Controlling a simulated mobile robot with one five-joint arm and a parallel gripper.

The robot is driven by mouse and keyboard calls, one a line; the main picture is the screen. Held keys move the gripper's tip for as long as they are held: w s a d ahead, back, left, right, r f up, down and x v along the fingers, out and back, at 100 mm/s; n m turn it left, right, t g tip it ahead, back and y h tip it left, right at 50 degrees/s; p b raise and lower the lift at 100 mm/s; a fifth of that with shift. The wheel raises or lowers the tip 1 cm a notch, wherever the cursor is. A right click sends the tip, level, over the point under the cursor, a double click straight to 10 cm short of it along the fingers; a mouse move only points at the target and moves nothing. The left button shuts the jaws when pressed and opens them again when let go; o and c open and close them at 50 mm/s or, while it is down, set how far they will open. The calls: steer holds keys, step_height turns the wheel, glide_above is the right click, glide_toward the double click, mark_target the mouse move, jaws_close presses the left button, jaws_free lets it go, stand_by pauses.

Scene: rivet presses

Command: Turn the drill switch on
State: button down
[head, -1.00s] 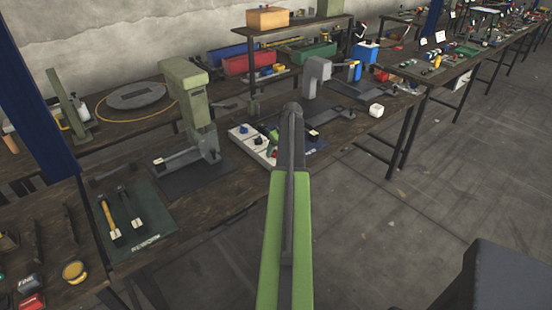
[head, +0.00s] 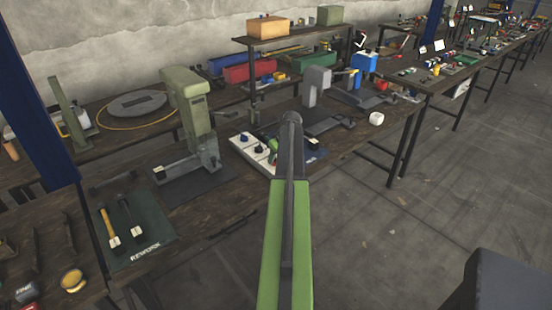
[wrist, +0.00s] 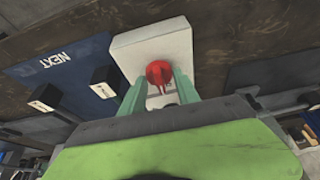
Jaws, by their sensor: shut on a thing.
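In the wrist view a red knob (wrist: 159,73) stands on a white switch plate (wrist: 152,42). The two pale green fingers of my gripper (wrist: 160,90) reach to either side of the knob and are shut on it. Its lettering, if any, cannot be read. My arm hides my gripper there, and no red knob can be made out on that panel.
A dark blue mat (wrist: 62,60) marked NEXT, with black blocks, lies left of the plate in the wrist view. In the head view a green press (head: 190,105) stands left of the panel and a grey press (head: 315,85) behind it. A white cube (head: 376,118) sits near the bench edge.

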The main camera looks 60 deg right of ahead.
steer(key=m+h, duration=0.1)
steer(key=m, duration=0.1)
steer(key=shift+a+m+g, duration=0.15)
steer(key=shift+m+g, duration=0.15)
steer(key=m+g+h, duration=0.1)
steer(key=m, duration=0.3)
steer(key=shift+w+m, duration=0.15)
steer(key=shift+m, duration=0.15)
steer(key=m+g, duration=0.1)
steer(key=m, duration=0.2)
steer(key=m+g, duration=0.1)
steer(key=m, duration=0.2)
steer(key=shift+w+a+g+h, duration=0.1)
steer(key=shift+w+g+h, duration=0.05)
steer(key=shift+g+h, duration=0.2)
steer(key=shift+m, duration=0.3)
steer(key=c, duration=0.9)
jaws_free()
steer(key=shift+r, duration=0.1)
